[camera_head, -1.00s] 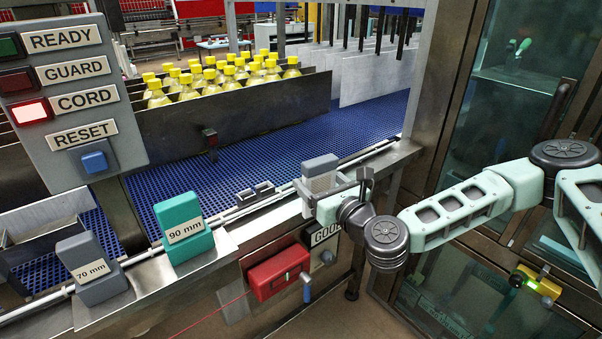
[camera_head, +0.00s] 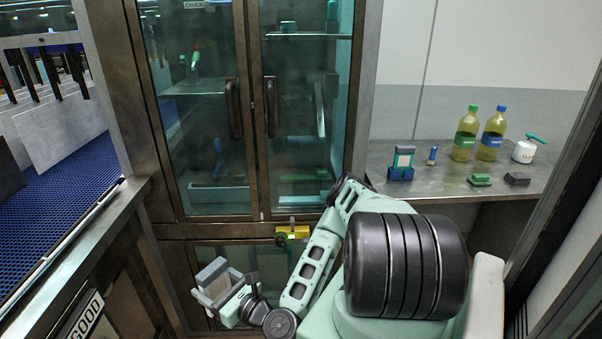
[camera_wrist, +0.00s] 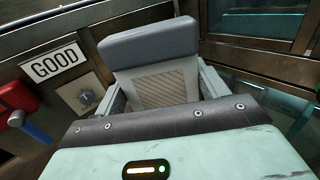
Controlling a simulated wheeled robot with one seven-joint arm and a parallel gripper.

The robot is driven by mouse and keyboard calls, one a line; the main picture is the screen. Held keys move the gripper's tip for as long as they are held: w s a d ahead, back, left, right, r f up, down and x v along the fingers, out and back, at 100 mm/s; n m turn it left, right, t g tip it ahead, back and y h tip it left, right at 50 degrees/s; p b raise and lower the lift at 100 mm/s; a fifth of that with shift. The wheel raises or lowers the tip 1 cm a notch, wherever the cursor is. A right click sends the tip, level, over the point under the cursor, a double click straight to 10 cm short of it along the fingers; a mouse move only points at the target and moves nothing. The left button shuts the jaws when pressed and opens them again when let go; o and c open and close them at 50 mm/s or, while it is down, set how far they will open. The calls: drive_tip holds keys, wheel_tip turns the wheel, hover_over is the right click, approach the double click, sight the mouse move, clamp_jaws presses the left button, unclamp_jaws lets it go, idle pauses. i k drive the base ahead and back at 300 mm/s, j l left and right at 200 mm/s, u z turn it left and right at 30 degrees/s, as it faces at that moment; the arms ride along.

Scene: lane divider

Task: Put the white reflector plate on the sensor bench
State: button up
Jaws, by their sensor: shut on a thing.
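My gripper (camera_head: 222,294) is at the lower left of the head view, in front of the glass cabinet. It is shut on a plate (camera_head: 213,280) with a grey cap and a pale ribbed face, which I take to be the white reflector plate. In the wrist view the plate (camera_wrist: 165,88) is upright between the jaws, its lower edge hidden by the gripper body. The metal bench (camera_head: 440,189) at the right, which I take to be the sensor bench, is well apart from my gripper.
The cabinet (camera_head: 255,225) and blue conveyor (camera_head: 55,185) lie left.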

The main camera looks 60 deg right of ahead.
sight(446, 182)
drive_tip(key=i+z, duration=0.1)
drive_tip(key=z, duration=1.5)
